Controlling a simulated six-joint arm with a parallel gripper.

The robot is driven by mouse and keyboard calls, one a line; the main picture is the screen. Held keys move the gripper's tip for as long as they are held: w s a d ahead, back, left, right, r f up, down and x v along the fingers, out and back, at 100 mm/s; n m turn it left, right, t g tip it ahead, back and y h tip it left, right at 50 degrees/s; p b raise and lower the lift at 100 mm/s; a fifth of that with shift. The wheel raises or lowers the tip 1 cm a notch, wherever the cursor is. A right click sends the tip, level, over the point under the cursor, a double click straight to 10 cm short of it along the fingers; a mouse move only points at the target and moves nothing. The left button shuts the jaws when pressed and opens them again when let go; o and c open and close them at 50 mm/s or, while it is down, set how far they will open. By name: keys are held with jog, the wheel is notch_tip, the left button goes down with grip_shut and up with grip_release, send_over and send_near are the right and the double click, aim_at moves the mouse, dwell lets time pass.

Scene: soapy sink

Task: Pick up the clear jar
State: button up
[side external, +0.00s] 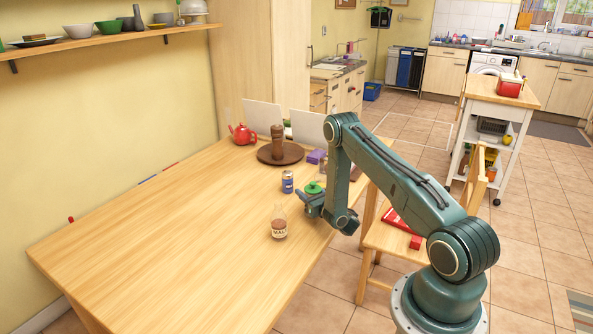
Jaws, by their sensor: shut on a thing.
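A clear jar (279,227) with brown contents and a pale label stands upright on the wooden table, near its right edge. My gripper (309,199) is to the right of this jar and apart from it, low over the table edge. A thing with a round green top (313,187) is at my gripper, which appears shut on it. The body of this green-topped thing is mostly hidden by the gripper, so I cannot tell whether it is also a clear jar or whether it touches the table.
A blue can (287,182) stands close behind my gripper. Farther back are a purple box (316,157), a brown round tray (267,156) with a brown mill (277,138), and a red teapot (242,134). A wooden chair (387,241) is right of the table. The table's left half is clear.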

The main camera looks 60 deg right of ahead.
jog(key=shift+r, duration=0.1)
jog(key=shift+r, duration=4.95)
jog(key=shift+f, duration=0.15)
jog(key=shift+f, duration=2.35)
jog(key=shift+r, duration=2.5)
jog(key=shift+f, duration=2.55)
jog(key=shift+r, duration=0.15)
